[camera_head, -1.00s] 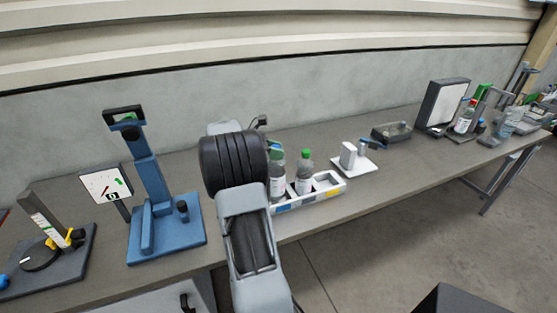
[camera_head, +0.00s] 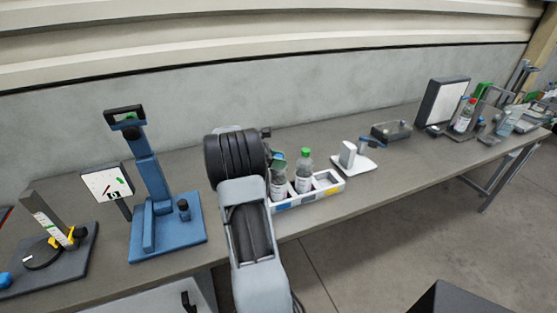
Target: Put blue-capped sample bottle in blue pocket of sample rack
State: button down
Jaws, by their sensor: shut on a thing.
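The white sample rack (camera_head: 343,185) stands on the bench with blue, grey and yellow marks along its front. The blue-capped sample bottle (camera_head: 278,187) is upright at the rack's left end, above the blue mark; its lower part is behind the front wall. I cannot tell if it rests on the pocket floor. My gripper (camera_head: 277,161) is shut on its top and mostly hides the cap. A green-capped bottle (camera_head: 304,173) stands upright beside it in the middle pocket. The right pocket by the yellow mark looks empty.
A blue stand (camera_head: 167,235) and a small tilted panel (camera_head: 106,183) are left of my arm. A white stand (camera_head: 354,160) and a grey tray (camera_head: 391,131) lie right of the rack. Bare bench lies in front of these.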

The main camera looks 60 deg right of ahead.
jog(key=c, duration=0.8)
grip_release()
jog(key=shift+f, duration=0.1)
jog(key=shift+w+a+r, duration=0.15)
jog(key=shift+r, duration=0.1)
jog(key=b+v, duration=0.2)
jog(key=v, duration=1)
jog(key=shift+s+a+f+m+t+y, duration=0.45)
jog(key=shift+s+a+m+t+y, duration=1.5)
jog(key=shift+a, duration=4)
jog(key=shift+s+a+f+m+t+y, duration=0.45)
jog(key=shift+s+a+m+t+y, duration=0.55)
jog(key=shift+a+t, duration=3.45)
jog(key=shift+s+a+f+m+t+y, duration=0.65)
jog(key=shift+s+a+m+y, duration=0.85)
jog(key=shift+a, duration=6)
jog(key=shift+s+r+n, duration=0.2)
jog(key=shift+n, duration=0.05)
